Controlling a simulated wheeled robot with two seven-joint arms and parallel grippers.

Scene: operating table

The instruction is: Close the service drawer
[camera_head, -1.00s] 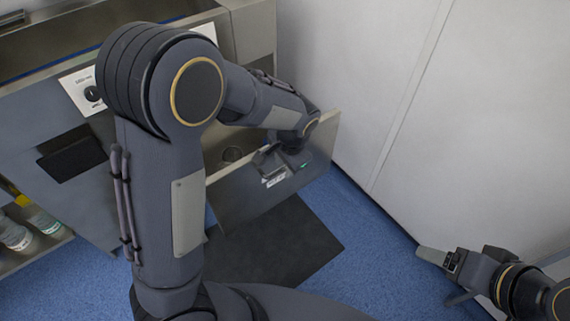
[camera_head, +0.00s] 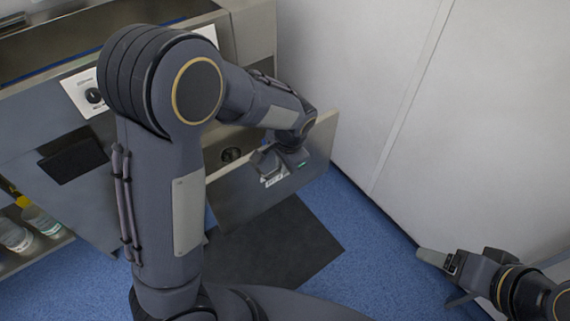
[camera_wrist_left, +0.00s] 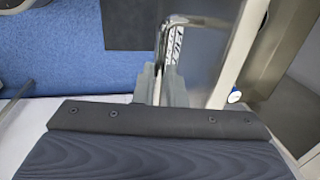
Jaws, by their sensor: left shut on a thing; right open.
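The service drawer (camera_head: 240,197) stands pulled out of the metal cabinet, its grey front panel apart from the cabinet face. A dark round item (camera_head: 231,154) shows inside it. My left gripper (camera_head: 264,163) is at the outer side of the drawer front, beside a white label. In the left wrist view my left gripper (camera_wrist_left: 160,88) is shut on the chrome bar handle (camera_wrist_left: 162,45) of the drawer front. My left arm hides part of the drawer and the cabinet. My right gripper (camera_head: 438,278) is open and empty, low at the right, away from the drawer.
The metal cabinet (camera_head: 45,105) has a dial panel (camera_head: 90,93) and a dark recess (camera_head: 72,155). Bottles (camera_head: 42,219) stand on a low shelf at the left. A pale wall (camera_head: 345,70) runs close to the drawer's right end. A dark mat (camera_head: 275,245) lies on the blue floor.

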